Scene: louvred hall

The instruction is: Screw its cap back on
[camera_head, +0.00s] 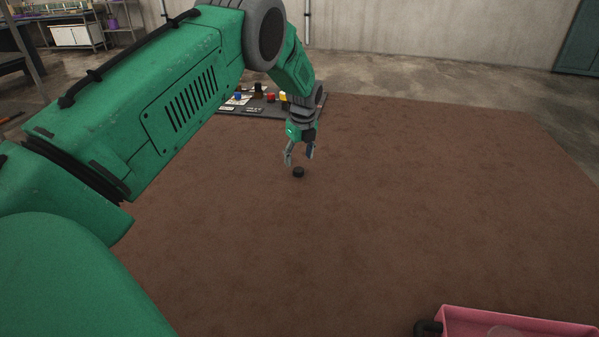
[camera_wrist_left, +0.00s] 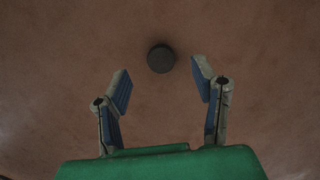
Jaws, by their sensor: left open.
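A small black round cap (camera_head: 298,172) lies on the brown carpet, just below my left gripper in the head view. My left gripper (camera_head: 299,156) is open and empty, pointing down above the cap. In the left wrist view the cap (camera_wrist_left: 161,58) lies ahead of the two spread fingers of my left gripper (camera_wrist_left: 161,82), roughly centred between them and not touched. No bottle or jar that the cap belongs to can be made out with certainty. My right gripper is not in view.
A dark grey mat (camera_head: 232,109) with several small coloured items lies behind my left gripper. A pink bin (camera_head: 470,317) stands at the bottom right. The brown carpet (camera_head: 420,200) is clear to the right. Shelves and a bench are far back left.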

